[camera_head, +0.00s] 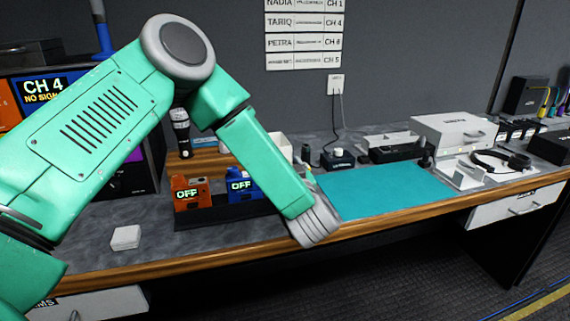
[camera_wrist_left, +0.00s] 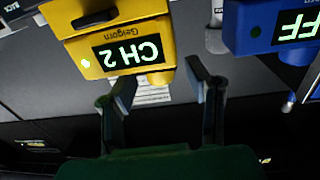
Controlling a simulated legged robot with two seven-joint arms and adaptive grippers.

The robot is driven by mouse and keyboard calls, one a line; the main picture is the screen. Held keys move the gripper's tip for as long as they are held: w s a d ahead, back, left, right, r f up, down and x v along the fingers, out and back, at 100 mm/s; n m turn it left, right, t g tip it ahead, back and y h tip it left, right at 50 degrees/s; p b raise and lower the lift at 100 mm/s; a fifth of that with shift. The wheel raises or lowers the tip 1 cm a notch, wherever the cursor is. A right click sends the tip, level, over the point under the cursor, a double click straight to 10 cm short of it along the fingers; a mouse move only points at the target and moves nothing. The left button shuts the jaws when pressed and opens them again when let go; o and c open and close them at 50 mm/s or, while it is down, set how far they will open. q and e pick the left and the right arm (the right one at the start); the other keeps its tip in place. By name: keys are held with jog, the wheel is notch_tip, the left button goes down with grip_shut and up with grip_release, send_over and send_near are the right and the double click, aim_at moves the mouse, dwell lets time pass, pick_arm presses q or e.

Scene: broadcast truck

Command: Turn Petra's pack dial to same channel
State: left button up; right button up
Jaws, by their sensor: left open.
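A yellow pack (camera_wrist_left: 135,28) with a lit CH 2 display (camera_wrist_left: 133,52) fills the upper left of the left wrist view, upside down. A green light and a dark part show on it. A blue pack (camera_wrist_left: 255,25), reading OFF, is beside it and also stands in the head view (camera_head: 243,196). An orange pack (camera_head: 192,206), also OFF, stands to its left; my arm hides the yellow pack there. My left gripper (camera_wrist_left: 161,72) is open and empty, its fingertips close below the yellow pack; contact is unclear. My right gripper is not in view.
The wall chart (camera_head: 304,42) lists PETRA with a channel that looks like CH 6. A monitor (camera_head: 44,88) reads CH 4. A teal mat (camera_head: 385,190) lies right of my arm. A white block (camera_head: 125,238) and headset (camera_head: 500,160) are on the desk (camera_head: 160,255).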

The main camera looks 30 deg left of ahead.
pick_arm(q)
jog(key=v, duration=1)
jog(key=shift+s+d, duration=0.25)
jog(key=shift+d, duration=0.1)
jog(key=shift+a, duration=0.1)
